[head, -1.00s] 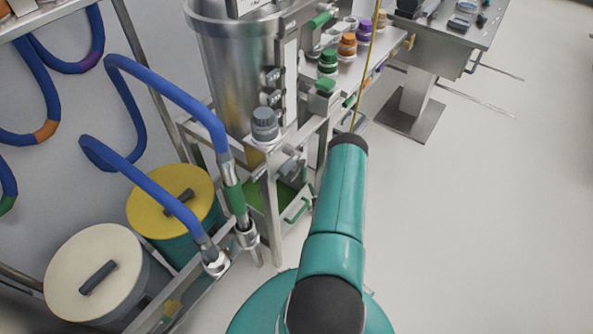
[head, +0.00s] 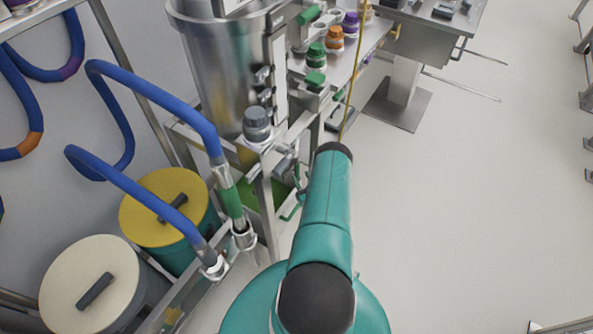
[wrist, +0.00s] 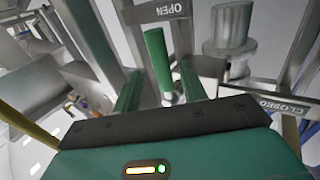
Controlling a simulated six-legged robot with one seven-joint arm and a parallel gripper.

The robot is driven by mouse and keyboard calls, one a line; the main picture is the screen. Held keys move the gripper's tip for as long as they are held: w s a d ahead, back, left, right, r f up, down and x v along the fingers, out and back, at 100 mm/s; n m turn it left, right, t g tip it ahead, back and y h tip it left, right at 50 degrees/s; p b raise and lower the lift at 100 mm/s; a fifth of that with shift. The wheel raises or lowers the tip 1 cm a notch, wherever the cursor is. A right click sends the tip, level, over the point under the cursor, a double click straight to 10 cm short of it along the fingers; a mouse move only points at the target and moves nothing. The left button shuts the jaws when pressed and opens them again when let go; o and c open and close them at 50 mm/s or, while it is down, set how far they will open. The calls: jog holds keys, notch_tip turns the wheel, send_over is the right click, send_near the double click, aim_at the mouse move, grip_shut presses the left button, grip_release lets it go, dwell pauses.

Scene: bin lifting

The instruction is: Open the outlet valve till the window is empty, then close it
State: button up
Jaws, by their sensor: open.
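In the wrist view, my gripper (wrist: 160,72) is open, its two green fingers pointing ahead. A green valve handle (wrist: 157,52) stands ahead, lined up with the gap between the fingers; I cannot tell if they touch it. An OPEN plate (wrist: 163,11) is above the handle, and a CLOSED plate (wrist: 288,106) is at the right. The handle is tilted nearer the OPEN plate in the picture. In the head view, the steel vessel (head: 212,75) stands at upper centre. My arm hides the gripper there. I cannot make out the window's contents.
Blue hoses (head: 150,85) run left of the frame. A yellow-lidded drum (head: 150,205) and a cream-lidded drum (head: 70,285) stand at lower left. A grey-capped fitting (head: 256,122) rises beside my arm. A steel table (head: 440,25) is at the back.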

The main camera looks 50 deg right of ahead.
aim_at(298, 172)
jog(key=x, duration=0.5)
jog(key=shift+w, duration=0.15)
jog(key=shift+c, duration=0.4)
grip_shut()
